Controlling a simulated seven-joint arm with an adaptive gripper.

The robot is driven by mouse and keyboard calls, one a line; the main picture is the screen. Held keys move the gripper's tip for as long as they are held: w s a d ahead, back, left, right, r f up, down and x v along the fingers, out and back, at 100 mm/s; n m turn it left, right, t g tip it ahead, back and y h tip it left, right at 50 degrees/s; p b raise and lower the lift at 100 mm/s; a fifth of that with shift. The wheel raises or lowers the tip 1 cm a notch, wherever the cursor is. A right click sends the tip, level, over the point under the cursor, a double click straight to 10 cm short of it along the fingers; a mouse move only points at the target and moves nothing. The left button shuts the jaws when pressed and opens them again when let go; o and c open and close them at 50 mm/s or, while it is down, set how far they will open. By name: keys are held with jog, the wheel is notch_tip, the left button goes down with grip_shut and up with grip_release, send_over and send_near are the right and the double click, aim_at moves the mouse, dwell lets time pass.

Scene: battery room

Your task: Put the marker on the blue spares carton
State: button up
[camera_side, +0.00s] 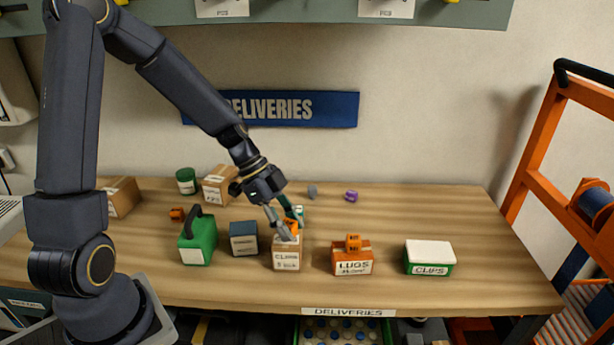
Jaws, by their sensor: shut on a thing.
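My gripper (288,233) points down at a small brown carton (286,260) with a white label that is hard to read. It is shut on a small orange piece (291,226), which I take to be the marker; the fingers partly hide it. The piece is at the top of this carton, and I cannot tell whether it touches it. The dark blue carton (243,238), with a white label too small to read, stands just left of the brown one. Its top looks bare.
An orange carton labelled LUGS (352,262) bears another small orange piece (353,243). A small orange piece (177,213) lies behind the can. The table's right end is clear.

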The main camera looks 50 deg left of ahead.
jog(key=s+a+r+n+t, duration=0.1)
jog(key=s+a+r, duration=0.2)
jog(key=s, duration=0.3)
jog(key=s+a+r+n+y, duration=0.1)
jog(key=s+a+r+n, duration=0.15)
jog(key=s, duration=0.35)
jog(key=s+a+r+n+t, duration=0.1)
jog(key=s+a+r, duration=0.2)
jog(key=s, duration=0.2)
send_over(251, 228)
jog(key=s+a, duration=0.1)
jog(key=s, duration=0.1)
jog(key=f, duration=0.8)
jog(key=shift+s+a, duration=0.15)
jog(key=shift+s, duration=0.05)
jog(key=shift+w+f, duration=0.2)
jog(key=shift+w+a+f, duration=0.1)
jog(key=shift+w+f, duration=0.05)
jog(key=shift+f, duration=0.8)
jog(key=shift+w+a+f, duration=0.1)
jog(key=shift+w+f, duration=0.05)
jog(key=shift+f, duration=0.8)
jog(key=shift+f, duration=0.1)
jog(key=o, duration=0.9)
jog(key=shift+d, duration=0.1)
